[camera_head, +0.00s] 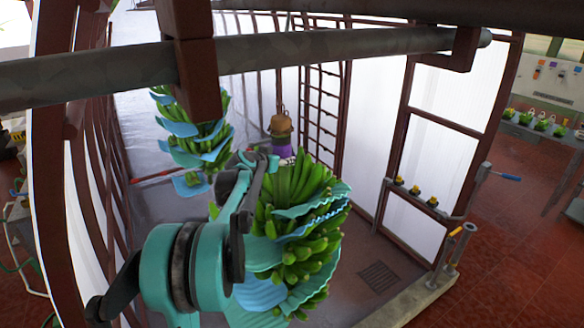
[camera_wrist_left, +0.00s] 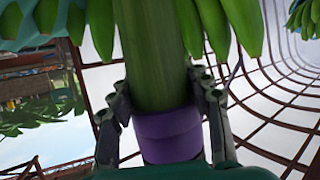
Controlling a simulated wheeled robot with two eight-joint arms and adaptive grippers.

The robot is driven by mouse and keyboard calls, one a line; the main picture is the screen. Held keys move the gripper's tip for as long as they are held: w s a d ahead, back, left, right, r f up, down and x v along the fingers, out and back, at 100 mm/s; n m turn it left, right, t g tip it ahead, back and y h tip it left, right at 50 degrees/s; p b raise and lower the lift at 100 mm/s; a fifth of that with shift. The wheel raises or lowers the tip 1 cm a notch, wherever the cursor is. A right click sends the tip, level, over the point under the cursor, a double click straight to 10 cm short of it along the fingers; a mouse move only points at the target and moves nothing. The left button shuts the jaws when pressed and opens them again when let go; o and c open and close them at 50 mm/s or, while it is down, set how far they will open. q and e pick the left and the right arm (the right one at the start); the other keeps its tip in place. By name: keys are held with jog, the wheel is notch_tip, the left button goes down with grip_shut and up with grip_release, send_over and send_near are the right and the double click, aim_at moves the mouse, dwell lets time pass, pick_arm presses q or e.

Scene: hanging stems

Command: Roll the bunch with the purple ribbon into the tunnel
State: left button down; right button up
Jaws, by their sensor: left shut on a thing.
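The green banana bunch (camera_head: 300,240) hangs under the overhead rail, with blue padding sheets between its hands. A purple ribbon (camera_head: 283,146) is wrapped around its stem, just below a brown stem end. My left gripper (camera_head: 262,162) reaches it from the left side in the head view. In the left wrist view my left gripper (camera_wrist_left: 160,105) has one finger on each side of the green stem (camera_wrist_left: 150,55), right by the purple ribbon (camera_wrist_left: 168,135), and is shut on it. The tunnel (camera_head: 262,85) has white walls and dark red frames. My right gripper is not in view.
A second bunch (camera_head: 190,125) with blue sheets hangs deeper at the left. The grey rail (camera_head: 330,45) crosses above. A floor drain (camera_head: 378,276), a low curb (camera_head: 425,300) and a post with a blue handle (camera_head: 480,178) lie at the right. The floor between the bunches looks clear.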

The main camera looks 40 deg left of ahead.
pick_arm(q)
jog(key=w+a, duration=0.1)
jog(key=a, duration=0.1)
jog(key=w+a, duration=0.1)
jog(key=a, duration=0.2)
jog(key=w+a, duration=0.1)
jog(key=a, duration=0.2)
jog(key=shift+w+a+f, duration=0.1)
jog(key=shift+w+a, duration=0.05)
jog(key=shift+a, duration=0.05)
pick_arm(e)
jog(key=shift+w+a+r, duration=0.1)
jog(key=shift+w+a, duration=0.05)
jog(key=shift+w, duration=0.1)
pick_arm(q)
jog(key=shift+s+d, duration=0.2)
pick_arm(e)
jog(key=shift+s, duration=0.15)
pick_arm(q)
jog(key=c, duration=0.8)
grip_release()
jog(key=shift+o, duration=0.5)
jog(key=shift+s+a, duration=0.1)
jog(key=shift+a, duration=0.15)
jog(key=shift+d, duration=0.2)
